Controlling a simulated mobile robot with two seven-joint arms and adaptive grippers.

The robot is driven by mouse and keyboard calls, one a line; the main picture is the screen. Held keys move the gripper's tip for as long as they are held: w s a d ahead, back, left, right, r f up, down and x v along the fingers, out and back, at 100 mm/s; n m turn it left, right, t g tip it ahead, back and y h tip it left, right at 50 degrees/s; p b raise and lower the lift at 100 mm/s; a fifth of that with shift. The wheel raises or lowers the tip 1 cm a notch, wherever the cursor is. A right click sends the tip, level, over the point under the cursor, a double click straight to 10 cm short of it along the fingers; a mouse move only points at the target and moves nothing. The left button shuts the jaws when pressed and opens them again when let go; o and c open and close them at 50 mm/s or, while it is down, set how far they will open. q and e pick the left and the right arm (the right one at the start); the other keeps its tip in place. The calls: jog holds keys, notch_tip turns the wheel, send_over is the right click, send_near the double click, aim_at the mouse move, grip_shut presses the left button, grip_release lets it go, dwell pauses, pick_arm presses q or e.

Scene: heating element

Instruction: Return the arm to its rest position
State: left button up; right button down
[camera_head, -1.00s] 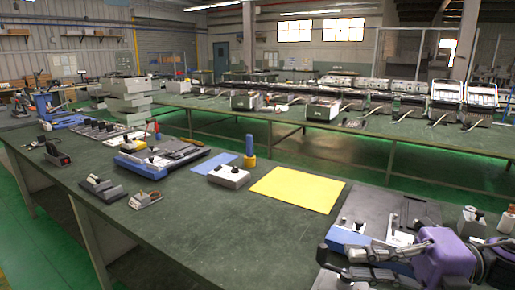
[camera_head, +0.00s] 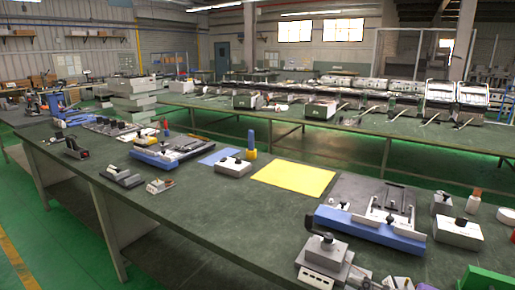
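Neither of my grippers shows in the head view, and no part of my arms can be made out with certainty. The green-topped workbench (camera_head: 215,215) lies in front of me. On its right side stands a blue and grey fixture (camera_head: 370,228) with a dark plate behind it. A grey block device with a black knob (camera_head: 325,258) stands at the near edge, in front of the fixture. All of these stand uncovered by any arm.
A yellow sheet (camera_head: 293,180) lies mid-bench, beside a white box with a black knob (camera_head: 233,167). A second blue fixture (camera_head: 165,154) is further left. White boxes (camera_head: 458,233) stand at the right. A green object (camera_head: 485,279) is cut off at the lower right corner.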

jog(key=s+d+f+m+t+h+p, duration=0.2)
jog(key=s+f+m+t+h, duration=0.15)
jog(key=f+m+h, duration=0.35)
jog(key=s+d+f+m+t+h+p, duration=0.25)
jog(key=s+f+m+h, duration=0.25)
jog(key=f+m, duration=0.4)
pick_arm(q)
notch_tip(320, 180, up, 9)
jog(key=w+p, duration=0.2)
jog(key=p, duration=0.2)
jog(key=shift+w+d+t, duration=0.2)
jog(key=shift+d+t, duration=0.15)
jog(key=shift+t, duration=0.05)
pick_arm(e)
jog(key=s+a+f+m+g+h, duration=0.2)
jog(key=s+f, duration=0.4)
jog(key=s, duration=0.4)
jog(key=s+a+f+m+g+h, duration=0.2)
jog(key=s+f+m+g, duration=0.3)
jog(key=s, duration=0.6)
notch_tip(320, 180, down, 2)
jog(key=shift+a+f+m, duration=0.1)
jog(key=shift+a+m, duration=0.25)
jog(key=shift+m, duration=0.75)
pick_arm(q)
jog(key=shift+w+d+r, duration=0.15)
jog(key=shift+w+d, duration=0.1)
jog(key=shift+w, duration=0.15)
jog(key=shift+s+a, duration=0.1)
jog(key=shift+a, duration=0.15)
